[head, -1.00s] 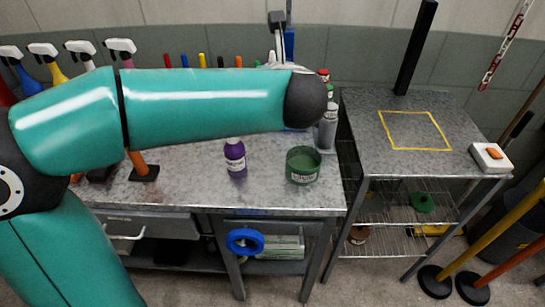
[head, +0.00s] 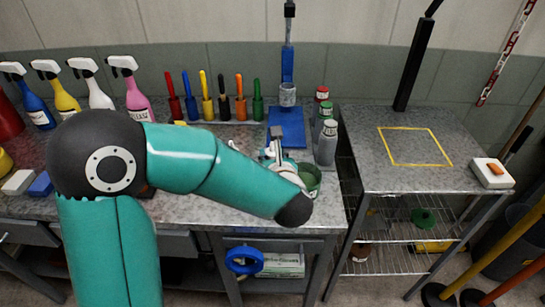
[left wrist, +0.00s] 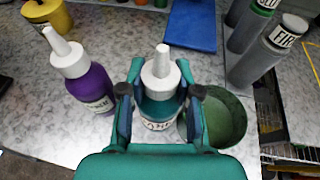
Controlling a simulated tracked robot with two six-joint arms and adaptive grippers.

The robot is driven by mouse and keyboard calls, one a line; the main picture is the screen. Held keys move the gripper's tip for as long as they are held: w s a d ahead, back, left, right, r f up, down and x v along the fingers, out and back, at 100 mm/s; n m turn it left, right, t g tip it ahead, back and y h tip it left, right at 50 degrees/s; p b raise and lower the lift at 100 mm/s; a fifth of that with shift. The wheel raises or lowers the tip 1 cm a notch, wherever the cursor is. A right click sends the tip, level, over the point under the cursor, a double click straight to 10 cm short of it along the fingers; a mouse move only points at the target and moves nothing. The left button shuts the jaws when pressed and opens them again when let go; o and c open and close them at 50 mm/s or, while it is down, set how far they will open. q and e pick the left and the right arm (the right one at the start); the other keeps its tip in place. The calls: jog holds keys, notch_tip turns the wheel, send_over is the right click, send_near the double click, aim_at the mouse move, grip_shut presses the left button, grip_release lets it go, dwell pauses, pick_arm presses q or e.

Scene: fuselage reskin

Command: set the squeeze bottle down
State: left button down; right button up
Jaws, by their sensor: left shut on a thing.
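The squeeze bottle (left wrist: 159,107) has a teal body, a white nozzle cap and a partly hidden label. In the left wrist view my left gripper (left wrist: 160,93) is shut on it, one finger on each side. The bottle looks upright; I cannot tell whether its base touches the bench. In the head view my left gripper (head: 276,152) is over the right part of the bench, mostly behind my forearm. A purple bottle (left wrist: 92,88) with a white nozzle stands to the left. A green tub (left wrist: 225,118) is close on the right. My right gripper is not in view.
Grey and dark cylinders (head: 326,142) stand at the bench's right edge, behind the tub. A blue plate (head: 287,127) lies behind. Spray bottles (head: 92,88) and coloured handles stand at the back. The side table (head: 372,170) has a bare yellow outlined square (head: 415,147).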

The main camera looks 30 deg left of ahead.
pick_arm(q)
jog(key=shift+f, duration=0.25)
jog(key=shift+f, duration=0.1)
jog(key=c, duration=0.8)
grip_release()
